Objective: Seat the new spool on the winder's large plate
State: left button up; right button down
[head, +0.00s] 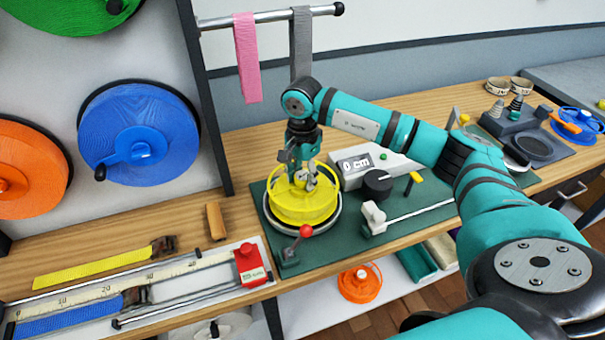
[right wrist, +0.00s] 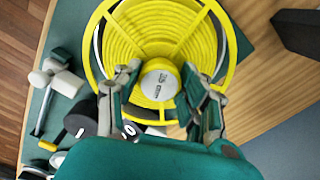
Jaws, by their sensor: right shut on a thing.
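The yellow spool (head: 290,212) is at the winder, over its large round plate, whose pale rim (head: 334,217) shows around the spool's lower edge. Whether the spool rests fully on the plate or sits slightly above it I cannot tell. My right gripper (head: 304,178) points down into the spool from above. In the right wrist view its fingers (right wrist: 161,82) are closed on the spool's white-capped hub (right wrist: 160,84), one at each side. The spool's yellow spokes and rim (right wrist: 229,70) show there too. The plate's middle is hidden. My left gripper is not in view.
On the winder's green base (head: 385,233) stand a length display (head: 355,164), a black knob (head: 377,184) and a red-knobbed lever (head: 306,231) close to the spool. A measuring rail with yellow and blue straps (head: 93,268) lies left. Wall spools hang at left.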

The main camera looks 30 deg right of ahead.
jog(key=shift+f+b, duration=0.3)
jog(key=c, duration=0.7)
grip_release()
jog(key=shift+o, duration=0.2)
